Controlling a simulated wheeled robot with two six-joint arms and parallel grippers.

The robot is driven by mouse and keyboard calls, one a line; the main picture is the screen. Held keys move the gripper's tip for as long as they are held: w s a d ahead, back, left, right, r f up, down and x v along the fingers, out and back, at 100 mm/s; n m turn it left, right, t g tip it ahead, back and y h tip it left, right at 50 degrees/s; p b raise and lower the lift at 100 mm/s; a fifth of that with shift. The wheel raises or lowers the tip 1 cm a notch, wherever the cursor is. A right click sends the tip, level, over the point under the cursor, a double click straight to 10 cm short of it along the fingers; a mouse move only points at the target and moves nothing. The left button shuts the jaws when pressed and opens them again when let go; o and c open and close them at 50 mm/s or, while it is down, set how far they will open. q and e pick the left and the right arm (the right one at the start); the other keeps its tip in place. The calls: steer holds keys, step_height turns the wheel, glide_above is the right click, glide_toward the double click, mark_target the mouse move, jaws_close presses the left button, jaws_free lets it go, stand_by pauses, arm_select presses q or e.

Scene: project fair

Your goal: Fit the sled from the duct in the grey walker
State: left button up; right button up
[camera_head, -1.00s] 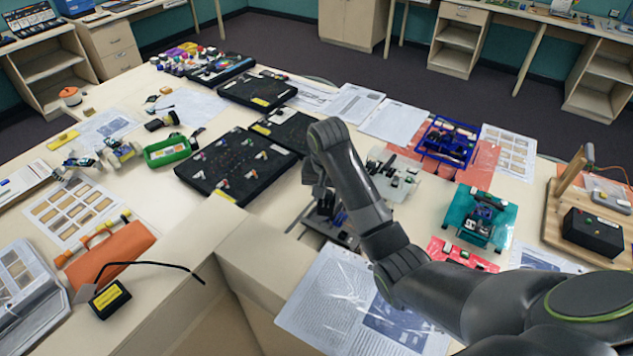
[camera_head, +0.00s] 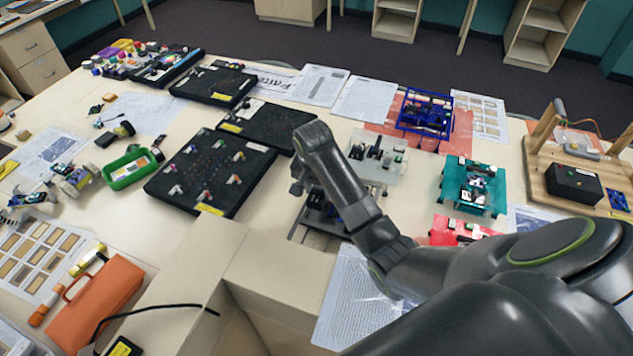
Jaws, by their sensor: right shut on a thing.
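My right arm reaches in from the lower right, and my right gripper (camera_head: 305,185) points down over a dark grey frame (camera_head: 322,217) on the table, which looks like the grey walker. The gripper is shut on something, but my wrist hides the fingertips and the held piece. I cannot tell whether that piece is the sled or whether it touches the frame. A pale, whitish walker-like frame (camera_head: 375,168) stands just right of the gripper. I cannot pick out the duct. My left gripper is not in view.
Blue (camera_head: 426,113), teal (camera_head: 472,188) and red (camera_head: 455,231) frames stand to the right. Black pegboard-like trays (camera_head: 209,172) lie left of the gripper. A wooden stand with a black box (camera_head: 574,184) is at far right.

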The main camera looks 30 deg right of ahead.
step_height(320, 180, down, 3)
steer(key=shift+w+a+r, duration=0.1)
steer(key=shift+w+a, duration=0.05)
steer(key=shift+f, duration=0.65)
steer(key=shift+f+b, duration=0.3)
steer(key=shift+b, duration=0.05)
arm_select(q)
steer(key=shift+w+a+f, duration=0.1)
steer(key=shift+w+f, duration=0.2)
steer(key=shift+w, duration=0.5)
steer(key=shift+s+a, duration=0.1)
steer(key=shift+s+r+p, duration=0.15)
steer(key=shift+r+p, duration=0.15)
steer(key=shift+p, duration=0.1)
arm_select(e)
steer(key=shift+f, duration=0.35)
steer(key=shift+r, duration=0.45)
steer(key=shift+f, duration=0.45)
stand_by(1.7)
